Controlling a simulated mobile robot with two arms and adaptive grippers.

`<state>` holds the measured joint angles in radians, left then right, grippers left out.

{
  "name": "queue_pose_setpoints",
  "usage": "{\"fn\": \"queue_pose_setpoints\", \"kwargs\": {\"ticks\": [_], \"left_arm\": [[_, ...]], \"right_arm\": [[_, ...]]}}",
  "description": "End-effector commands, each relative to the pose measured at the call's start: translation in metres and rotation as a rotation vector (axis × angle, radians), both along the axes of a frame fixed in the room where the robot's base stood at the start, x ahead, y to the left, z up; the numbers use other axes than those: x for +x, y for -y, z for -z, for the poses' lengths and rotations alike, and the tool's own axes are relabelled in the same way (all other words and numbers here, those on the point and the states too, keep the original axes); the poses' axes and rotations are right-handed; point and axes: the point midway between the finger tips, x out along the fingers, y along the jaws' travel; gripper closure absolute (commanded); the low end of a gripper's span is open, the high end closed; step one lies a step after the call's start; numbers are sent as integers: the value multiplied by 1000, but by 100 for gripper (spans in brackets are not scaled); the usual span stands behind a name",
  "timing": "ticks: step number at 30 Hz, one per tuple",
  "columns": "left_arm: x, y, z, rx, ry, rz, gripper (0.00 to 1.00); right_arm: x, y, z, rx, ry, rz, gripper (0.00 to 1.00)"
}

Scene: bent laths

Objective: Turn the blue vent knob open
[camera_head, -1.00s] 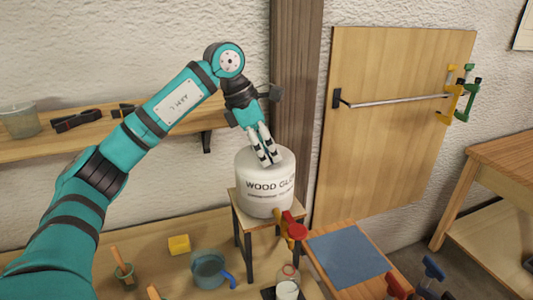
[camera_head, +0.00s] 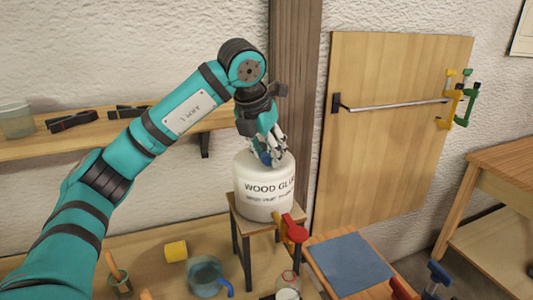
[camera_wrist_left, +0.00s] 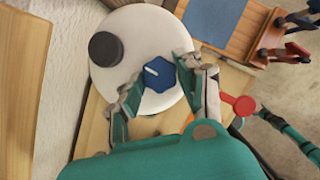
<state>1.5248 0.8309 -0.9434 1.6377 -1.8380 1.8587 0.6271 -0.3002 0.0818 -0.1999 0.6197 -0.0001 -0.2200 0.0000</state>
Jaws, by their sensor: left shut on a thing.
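A white "WOOD GLUE" container (camera_head: 263,190) stands upright on a small wooden stool (camera_head: 240,213). The blue vent knob (camera_wrist_left: 158,73) is on its top, with a short white mark on its face; in the head view a bit of it (camera_head: 265,158) shows between the fingers. My left gripper (camera_head: 271,148) points down at the container's top, turned relative to the stool. In the left wrist view its fingers (camera_wrist_left: 159,82) are on either side of the knob, shut on it.
A black cap (camera_wrist_left: 105,48) is on the container's top beside the knob. A red-handled tap (camera_head: 293,228) sticks out low on its front. A blue mug (camera_head: 205,276), a yellow block (camera_head: 176,251) and a blue mat (camera_head: 350,262) are nearby. A shelf (camera_head: 60,142) runs along the wall.

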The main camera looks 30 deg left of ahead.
Motion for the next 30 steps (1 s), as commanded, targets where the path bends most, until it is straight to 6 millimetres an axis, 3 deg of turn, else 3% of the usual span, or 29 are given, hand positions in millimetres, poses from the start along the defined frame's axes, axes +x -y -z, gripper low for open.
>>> {"fn": "queue_pose_setpoints", "kwargs": {"ticks": [9,24,25,30], "left_arm": [[0,1,0,-1,0,-109,96],[0,1,0,-1,0,-127,96],[0,1,0,-1,0,-127,63],[0,1,0,-1,0,-126,42]], "right_arm": [[0,0,4,0,0,0,16],[0,-1,4,1,0,0,16],[0,-1,4,2,0,0,16],[0,-3,4,3,0,1,16]]}}
